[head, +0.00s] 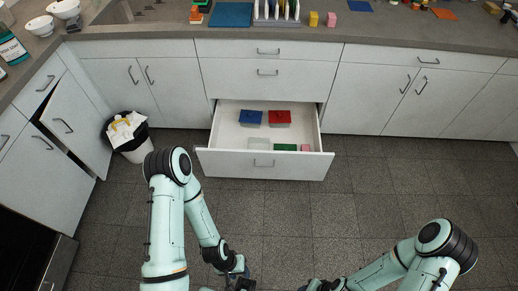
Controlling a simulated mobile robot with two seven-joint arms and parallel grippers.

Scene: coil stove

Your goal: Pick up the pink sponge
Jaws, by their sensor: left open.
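A small pink block (331,19), which looks like a sponge, stands on the grey counter (370,29) at the back, beside a similar yellow block (313,18). Another small pink item (305,147) lies at the front right inside the open drawer; I cannot tell what it is. My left gripper (240,280) is open at the bottom middle of the head view, low over the floor and far from both pink things. My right gripper (318,285) is at the bottom edge, partly cut off, and its jaws cannot be made out.
The open drawer (225,167) juts out over the floor and holds a blue box (251,117), a red box (280,118) and a green item (285,147). A dish rack (276,20) stands left of the yellow block. A bin (134,150) stands at left. The floor in front is clear.

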